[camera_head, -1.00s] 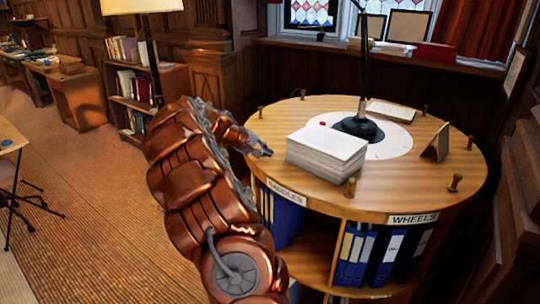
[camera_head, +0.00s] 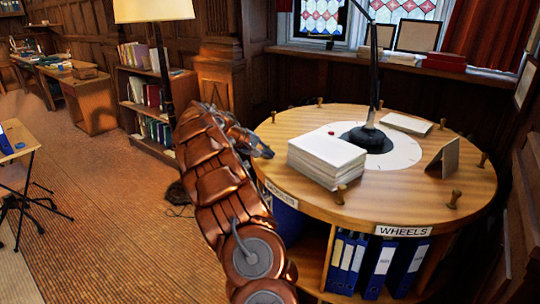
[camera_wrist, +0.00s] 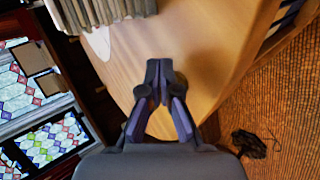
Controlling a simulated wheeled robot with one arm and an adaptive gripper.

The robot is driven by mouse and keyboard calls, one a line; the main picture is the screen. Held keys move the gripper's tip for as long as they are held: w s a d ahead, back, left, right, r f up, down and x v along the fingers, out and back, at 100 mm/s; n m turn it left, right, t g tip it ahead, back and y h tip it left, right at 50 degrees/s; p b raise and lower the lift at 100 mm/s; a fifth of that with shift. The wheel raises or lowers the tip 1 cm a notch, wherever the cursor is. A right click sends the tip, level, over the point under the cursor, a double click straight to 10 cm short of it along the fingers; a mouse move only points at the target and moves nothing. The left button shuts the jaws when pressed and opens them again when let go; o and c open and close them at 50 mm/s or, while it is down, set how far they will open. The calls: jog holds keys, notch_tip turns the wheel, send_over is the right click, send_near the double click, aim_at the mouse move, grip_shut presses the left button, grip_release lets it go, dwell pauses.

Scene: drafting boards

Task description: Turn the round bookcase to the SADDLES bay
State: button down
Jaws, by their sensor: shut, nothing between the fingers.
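The round bookcase (camera_head: 420,193) stands at the right in the head view, its wooden top ringed with upright pegs, one of them the front peg (camera_head: 341,193). The SADDLES label (camera_head: 280,193) is on the rim at the front left, partly hidden by my arm. The WHEELS label (camera_head: 403,231) is on the rim at the front, over a bay of blue binders (camera_head: 376,265). My gripper (camera_head: 266,152) is shut and empty at the left edge of the top. In the wrist view the shut fingers (camera_wrist: 158,75) overlap the top; contact is unclear.
A stack of paper (camera_head: 327,158), a desk lamp (camera_head: 366,137) and a small stand (camera_head: 444,158) are on the top. A shelf of books (camera_head: 152,100) stands behind left.

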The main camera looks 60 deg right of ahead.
jog(key=shift+w+d, duration=0.15)
jog(key=shift+d, duration=0.05)
jog(key=shift+w+d+r+p, duration=0.15)
jog(key=shift+w+d+p, duration=0.3)
jog(key=shift+w+p, duration=0.05)
jog(key=shift+w+d+m+p, duration=0.3)
jog(key=shift+w+d+p, duration=0.2)
jog(key=shift+d, duration=0.1)
jog(key=shift+w+d+p, duration=0.4)
jog(key=shift+w+p, duration=0.05)
jog(key=shift+p, duration=0.15)
jog(key=shift+w+d+p, duration=0.5)
jog(key=shift+d+p, duration=0.25)
jog(key=shift+p, duration=0.45)
jog(key=shift+a+g+y, duration=0.1)
jog(key=shift+g+y, duration=0.2)
